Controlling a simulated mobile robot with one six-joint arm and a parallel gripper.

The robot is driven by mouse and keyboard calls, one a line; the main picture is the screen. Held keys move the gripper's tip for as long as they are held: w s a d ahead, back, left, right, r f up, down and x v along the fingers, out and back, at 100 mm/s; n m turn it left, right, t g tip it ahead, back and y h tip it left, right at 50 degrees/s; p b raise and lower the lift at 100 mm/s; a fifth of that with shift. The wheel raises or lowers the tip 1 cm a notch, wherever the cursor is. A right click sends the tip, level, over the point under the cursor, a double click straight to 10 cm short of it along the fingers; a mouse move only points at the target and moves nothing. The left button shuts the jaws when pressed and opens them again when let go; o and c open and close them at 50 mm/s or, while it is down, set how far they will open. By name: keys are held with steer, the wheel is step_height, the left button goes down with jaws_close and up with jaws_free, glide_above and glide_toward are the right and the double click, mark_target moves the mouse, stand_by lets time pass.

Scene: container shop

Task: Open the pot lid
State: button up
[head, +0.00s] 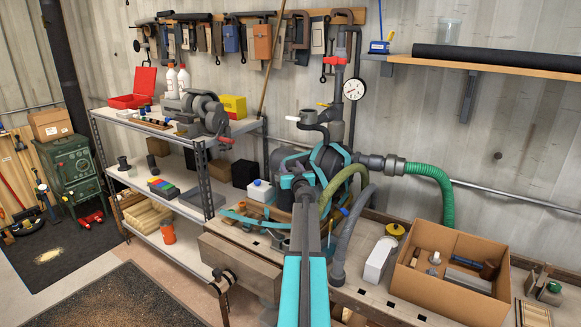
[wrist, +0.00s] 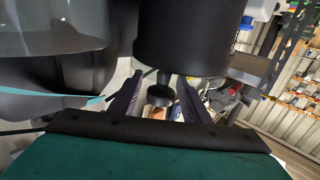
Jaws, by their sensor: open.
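My gripper (wrist: 160,88) is open in the wrist view, with its two dark ridged fingers apart. A dark round knob (wrist: 160,96) on a short stem shows between the fingers, under a large black cylinder (wrist: 180,40). I cannot tell whether the fingers touch the knob. A grey, glossy rounded body (wrist: 52,28) fills the upper left of the wrist view. I cannot clearly make out the pot lid in either view.
A green ribbed hose (head: 440,190) and a grey hose (head: 350,235) run from the pump. Pipes with a pressure gauge (head: 355,89) rise behind it. A cardboard box (head: 440,299) stands right on the wooden bench, near a white bottle (head: 378,260). A metal shelf (head: 205,180) stands left.

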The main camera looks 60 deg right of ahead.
steer(key=shift+w+d, duration=0.35)
jaws_close()
steer(key=shift+d, duration=0.15)
steer(key=shift+s, duration=0.15)
steer(key=shift+s+g, duration=0.1)
steer(key=shift+g, duration=0.2)
